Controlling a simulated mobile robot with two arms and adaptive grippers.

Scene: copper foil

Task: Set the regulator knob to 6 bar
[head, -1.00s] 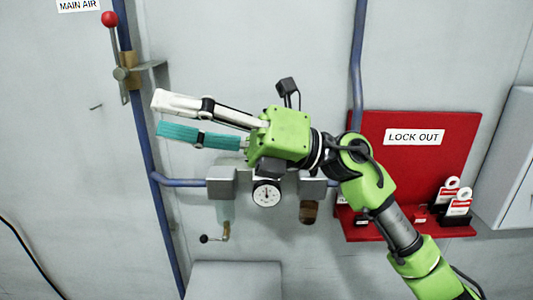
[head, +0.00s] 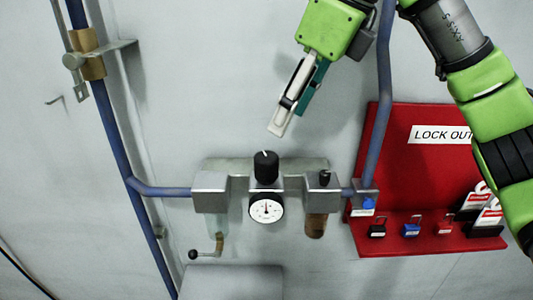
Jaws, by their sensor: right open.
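The regulator knob (head: 266,168) is a black cylinder with a white mark on top. It stands upright on the grey regulator body, above a round white gauge (head: 266,209) with a dark needle. The scale is too small to read. My right gripper (head: 281,128) is above the knob and slightly to its right, pointing down and left, apart from it. Its white and teal fingers overlap in this view and hold nothing visible. My left gripper is not in view.
A blue pipe (head: 110,130) runs down the left and joins the regulator. A small lever (head: 206,253) hangs below left. A red lockout board (head: 400,160) with padlocks and tags stands at right. A second blue pipe (head: 384,90) runs beside my right arm.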

